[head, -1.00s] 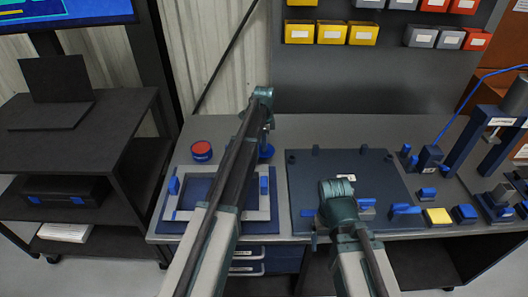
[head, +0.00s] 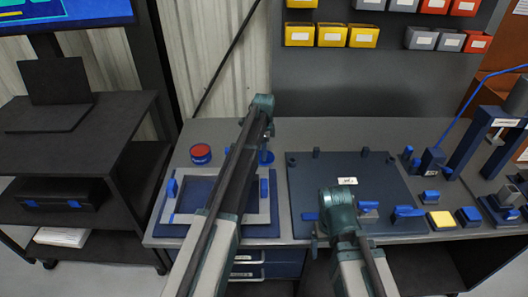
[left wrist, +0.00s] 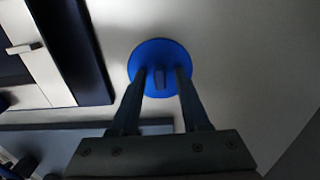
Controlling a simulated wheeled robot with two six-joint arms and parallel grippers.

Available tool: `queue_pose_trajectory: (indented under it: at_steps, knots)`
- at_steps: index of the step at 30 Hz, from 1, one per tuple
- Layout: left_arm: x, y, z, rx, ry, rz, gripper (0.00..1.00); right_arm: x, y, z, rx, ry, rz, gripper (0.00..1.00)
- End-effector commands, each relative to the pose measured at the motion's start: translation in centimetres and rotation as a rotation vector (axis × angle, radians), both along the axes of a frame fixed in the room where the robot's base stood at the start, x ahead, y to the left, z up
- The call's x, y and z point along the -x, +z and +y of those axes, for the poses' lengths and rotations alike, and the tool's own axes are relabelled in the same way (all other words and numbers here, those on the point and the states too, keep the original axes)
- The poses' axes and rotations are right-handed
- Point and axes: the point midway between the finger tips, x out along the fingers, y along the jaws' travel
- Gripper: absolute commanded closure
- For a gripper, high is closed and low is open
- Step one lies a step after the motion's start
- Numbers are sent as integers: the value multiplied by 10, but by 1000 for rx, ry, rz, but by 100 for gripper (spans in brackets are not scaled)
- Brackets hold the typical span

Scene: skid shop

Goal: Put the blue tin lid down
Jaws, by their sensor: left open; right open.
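The blue tin lid (left wrist: 152,55) is a round disc with a small raised knob. It lies flat on the grey bench top in the left wrist view. In the head view the lid (head: 267,158) shows in part beside my left arm, right of the red-topped tin (head: 201,153). My left gripper (left wrist: 162,73) is open over the lid, with one finger on each side of the knob and a gap around it. My right gripper (head: 315,241) is low over the front of the dark blue board, mostly hidden by its own wrist.
A framed blue plate (head: 258,230) lies at the bench's left front. The dark blue board (head: 310,177) has small blue parts along its edges. A yellow block (head: 440,220) and a press (head: 480,135) stand at right. The back strip of the bench is clear.

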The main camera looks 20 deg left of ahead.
Motion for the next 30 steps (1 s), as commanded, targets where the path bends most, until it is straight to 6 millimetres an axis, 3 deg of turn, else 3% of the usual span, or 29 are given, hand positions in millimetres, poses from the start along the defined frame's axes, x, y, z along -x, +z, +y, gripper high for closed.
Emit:
queue_pose_trajectory:
  at_steps: [11, 30]
  knots:
    - [0, 18, 0, 0, 0, 0, 54, 0, 19, 0, 0, 0, 0, 16]
    - [0, 110, 0, 0, 0, 0, 54, 0, 110, 0, 0, 0, 0, 16]
